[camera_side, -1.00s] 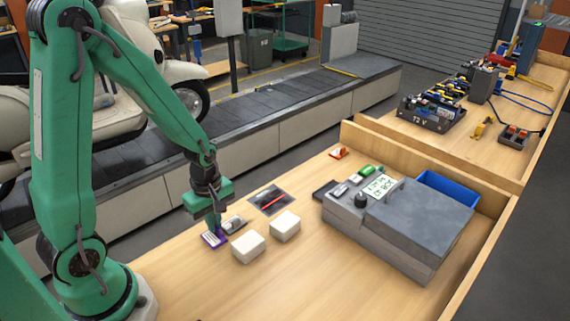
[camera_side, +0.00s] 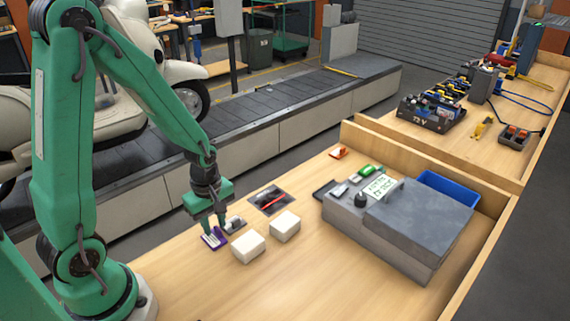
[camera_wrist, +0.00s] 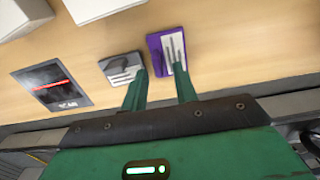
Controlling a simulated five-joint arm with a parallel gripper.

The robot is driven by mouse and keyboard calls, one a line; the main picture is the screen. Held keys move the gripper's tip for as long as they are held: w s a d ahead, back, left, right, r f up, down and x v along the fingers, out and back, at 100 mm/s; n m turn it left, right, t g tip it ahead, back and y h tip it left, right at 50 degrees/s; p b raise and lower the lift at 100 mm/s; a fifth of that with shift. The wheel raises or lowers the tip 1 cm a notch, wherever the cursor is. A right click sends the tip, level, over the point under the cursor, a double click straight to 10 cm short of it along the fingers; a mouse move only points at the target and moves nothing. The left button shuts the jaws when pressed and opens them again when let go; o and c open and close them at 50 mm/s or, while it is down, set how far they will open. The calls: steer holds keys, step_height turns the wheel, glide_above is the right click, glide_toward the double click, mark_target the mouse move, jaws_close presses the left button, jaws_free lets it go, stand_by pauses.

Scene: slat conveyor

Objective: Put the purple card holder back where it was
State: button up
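The purple card holder (camera_side: 210,240) lies flat on the wooden bench in the side view, right below my gripper (camera_side: 215,227). In the wrist view the card holder (camera_wrist: 155,48) shows a purple border and a pale face with dark slots. My gripper (camera_wrist: 160,70) is open, with its two green fingers spread apart. In the wrist view the right finger overlaps the lower part of the card holder. The left finger is beside a small grey slotted item (camera_wrist: 121,66). I cannot tell whether a fingertip touches the holder.
Two white blocks (camera_side: 248,247) (camera_side: 285,226) stand close to the right of the card holder. A big grey machine (camera_side: 417,226) fills the bench's right part. The front of the bench is clear.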

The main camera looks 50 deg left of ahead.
step_height(320, 180, up, 12)
stand_by(0.9)
steer(key=shift+d+r, duration=0.1)
steer(key=shift+r, duration=0.05)
stand_by(0.3)
step_height(320, 180, up, 6)
steer(key=m+t, duration=0.3)
steer(key=m, duration=0.5)
glide_above(215, 227)
steer(key=s+d, duration=0.2)
steer(key=s+d+r+m+t, duration=0.2)
steer(key=s+r+m, duration=0.2)
steer(key=m, duration=0.6)
steer(key=shift+d+r+t, duration=0.3)
steer(key=shift+d+r, duration=0.05)
steer(key=shift+r, duration=0.05)
